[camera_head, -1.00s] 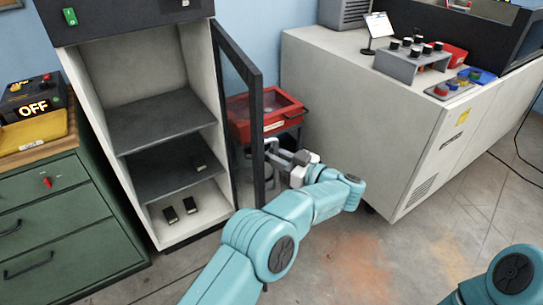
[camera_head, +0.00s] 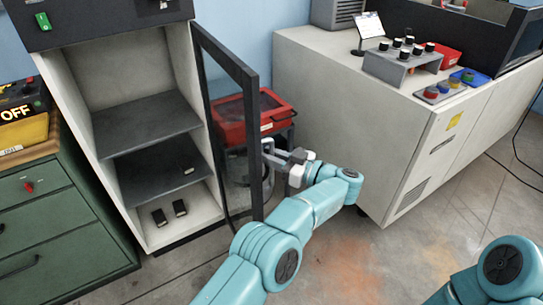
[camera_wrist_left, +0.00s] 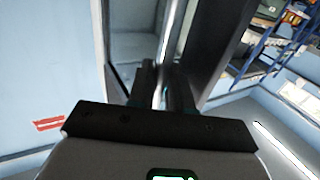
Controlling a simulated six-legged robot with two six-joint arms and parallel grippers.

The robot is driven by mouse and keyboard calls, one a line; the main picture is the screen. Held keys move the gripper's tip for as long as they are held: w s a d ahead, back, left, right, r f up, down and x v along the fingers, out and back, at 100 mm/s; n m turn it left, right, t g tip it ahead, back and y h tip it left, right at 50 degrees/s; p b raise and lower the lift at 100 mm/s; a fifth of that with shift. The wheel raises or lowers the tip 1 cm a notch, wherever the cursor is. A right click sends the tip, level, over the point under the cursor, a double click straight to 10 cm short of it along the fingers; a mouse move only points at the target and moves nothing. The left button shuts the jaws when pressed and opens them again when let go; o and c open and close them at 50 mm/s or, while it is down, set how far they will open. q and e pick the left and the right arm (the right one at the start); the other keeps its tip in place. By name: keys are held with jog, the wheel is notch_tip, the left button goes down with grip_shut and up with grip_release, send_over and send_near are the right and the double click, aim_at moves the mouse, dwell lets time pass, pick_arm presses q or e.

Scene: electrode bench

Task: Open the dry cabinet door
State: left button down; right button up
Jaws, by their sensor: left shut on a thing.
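The dry cabinet (camera_head: 125,215) stands at the left in the head view, with its front open and its shelves showing. Its dark-framed glass door (camera_head: 252,150) is hinged on the cabinet's right side and stands swung well out. My left gripper (camera_head: 272,152) is at the outer face of the door and shut on the door handle. The handle (camera_wrist_left: 165,55) shows as a pale bar between the jaws (camera_wrist_left: 163,92) in the left wrist view. Most of the handle is hidden in the head view. My right gripper is out of view; only part of that arm shows at lower right.
A red case (camera_head: 250,118) on a dark stand is behind the door. A white cabinet (camera_head: 345,125) with instruments on top stands to the right. A green drawer unit (camera_head: 60,235) is at left. The floor (camera_head: 370,265) in front is clear.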

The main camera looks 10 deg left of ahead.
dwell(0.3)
pick_arm(q)
jog(key=c, duration=1.2)
grip_release()
jog(key=shift+c, duration=0.2)
